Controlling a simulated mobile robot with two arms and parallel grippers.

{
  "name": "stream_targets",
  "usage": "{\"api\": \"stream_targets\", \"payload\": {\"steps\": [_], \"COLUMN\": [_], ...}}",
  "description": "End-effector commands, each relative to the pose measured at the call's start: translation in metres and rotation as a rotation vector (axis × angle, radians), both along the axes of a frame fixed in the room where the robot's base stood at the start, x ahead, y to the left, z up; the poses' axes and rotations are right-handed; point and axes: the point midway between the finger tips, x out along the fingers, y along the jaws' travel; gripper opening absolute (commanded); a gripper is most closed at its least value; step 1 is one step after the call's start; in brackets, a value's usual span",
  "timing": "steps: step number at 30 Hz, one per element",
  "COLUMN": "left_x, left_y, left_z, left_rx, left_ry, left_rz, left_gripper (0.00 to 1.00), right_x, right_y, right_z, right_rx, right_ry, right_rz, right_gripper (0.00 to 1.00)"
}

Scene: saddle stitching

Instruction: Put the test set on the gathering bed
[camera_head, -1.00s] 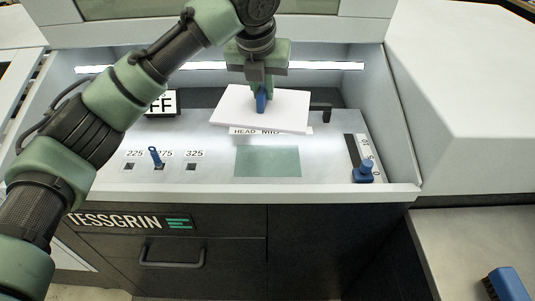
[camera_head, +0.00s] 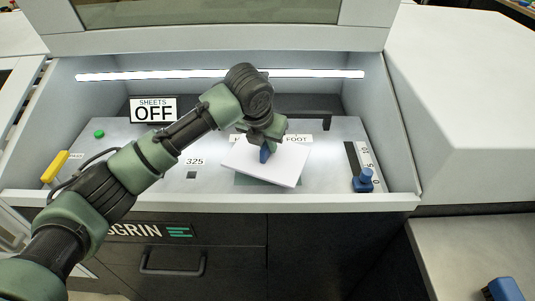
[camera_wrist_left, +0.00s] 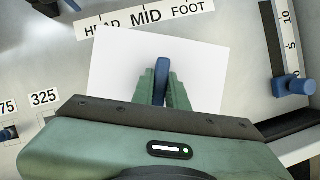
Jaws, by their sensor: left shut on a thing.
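The test set, a white stack of sheets (camera_head: 272,168), is over the green-grey rectangular patch (camera_head: 240,182) of the machine's bed and covers most of it. The set lies slightly turned; whether it touches the bed I cannot tell. My left gripper (camera_head: 265,154) is shut on a blue piece at the set's upper middle. In the left wrist view the blue piece (camera_wrist_left: 161,82) stands between the fingers over the white sheets (camera_wrist_left: 120,70). My right gripper is not in view.
Behind the set is the HEAD MID FOOT label strip (camera_wrist_left: 145,20). A blue slider knob (camera_head: 363,181) stands at the right by its scale. A SHEETS OFF sign (camera_head: 153,109), green button (camera_head: 99,134) and yellow handle (camera_head: 55,166) are at the left. A blue brush-like object (camera_head: 504,291) lies lower right.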

Motion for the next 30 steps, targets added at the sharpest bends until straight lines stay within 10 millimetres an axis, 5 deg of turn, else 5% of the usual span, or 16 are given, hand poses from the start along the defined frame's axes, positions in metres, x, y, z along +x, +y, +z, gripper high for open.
{"api": "stream_targets", "payload": {"steps": [10,17,18,19,30], "left_x": [-0.001,0.0,0.0,0.0,-0.001], "left_y": [0.001,0.0,0.0,0.0,0.001], "left_z": [-0.041,-0.044,-0.045,-0.045,-0.042], "left_rx": [0.001,0.0,0.001,0.001,0.001], "left_ry": [0.003,-0.001,0.001,0.001,0.0], "left_rz": [0.002,0.0,0.0,0.0,0.0], "left_gripper": [0.0,0.0,0.25,0.34,0.36], "right_x": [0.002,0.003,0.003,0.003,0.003], "right_y": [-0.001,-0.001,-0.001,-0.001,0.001], "right_z": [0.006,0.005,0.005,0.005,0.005], "right_rx": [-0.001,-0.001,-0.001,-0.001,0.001], "right_ry": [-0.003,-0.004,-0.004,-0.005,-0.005], "right_rz": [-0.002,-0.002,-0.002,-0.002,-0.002], "right_gripper": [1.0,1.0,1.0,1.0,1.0]}}
